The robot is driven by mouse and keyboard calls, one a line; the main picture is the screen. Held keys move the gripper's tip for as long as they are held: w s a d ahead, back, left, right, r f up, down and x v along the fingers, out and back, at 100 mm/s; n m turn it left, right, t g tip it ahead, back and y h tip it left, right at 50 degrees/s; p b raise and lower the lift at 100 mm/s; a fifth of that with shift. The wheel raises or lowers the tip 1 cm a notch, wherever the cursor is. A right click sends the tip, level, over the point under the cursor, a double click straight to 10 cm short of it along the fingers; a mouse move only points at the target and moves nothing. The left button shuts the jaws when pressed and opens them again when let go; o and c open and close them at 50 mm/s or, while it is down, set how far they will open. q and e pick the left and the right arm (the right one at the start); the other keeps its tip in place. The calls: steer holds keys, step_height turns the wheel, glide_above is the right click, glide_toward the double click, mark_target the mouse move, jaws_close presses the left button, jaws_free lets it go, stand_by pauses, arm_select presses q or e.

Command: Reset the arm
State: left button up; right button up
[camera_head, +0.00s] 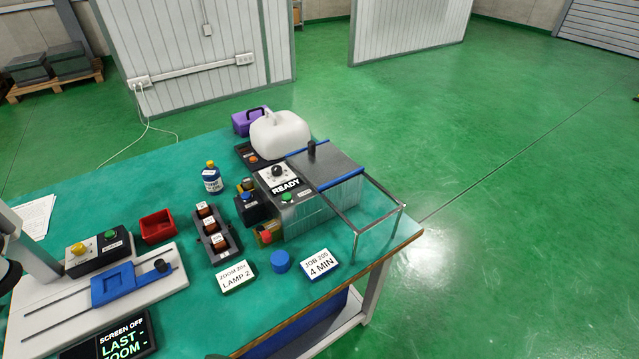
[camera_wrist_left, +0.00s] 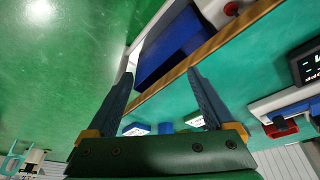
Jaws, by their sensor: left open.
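My left gripper (camera_wrist_left: 160,100) shows in the left wrist view, its two dark fingers spread wide apart. Nothing is between the fingers. Behind them are the wooden edge of the table (camera_wrist_left: 222,38) and a blue box-like part (camera_wrist_left: 172,48) beneath it. The gripper seems to be out beside the table's front edge, apart from everything on top; its exact distance is hard to tell. Neither gripper can be made out in the head view. My right gripper is in neither view.
Open green floor (camera_head: 500,150) lies right.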

arm_select(q)
step_height(320, 180, down, 16)
steer(key=s+a+g, duration=0.1)
steer(key=s+a, duration=0.1)
steer(key=s, duration=0.1)
steer(key=s+a+f+g, duration=0.1)
steer(key=s+f, duration=1)
steer(key=s, duration=0.1)
steer(key=shift+s+a+g+y, duration=0.25)
steer(key=shift+a+g+y, duration=0.05)
steer(key=shift+g+y, duration=0.1)
steer(key=shift+f, duration=0.1)
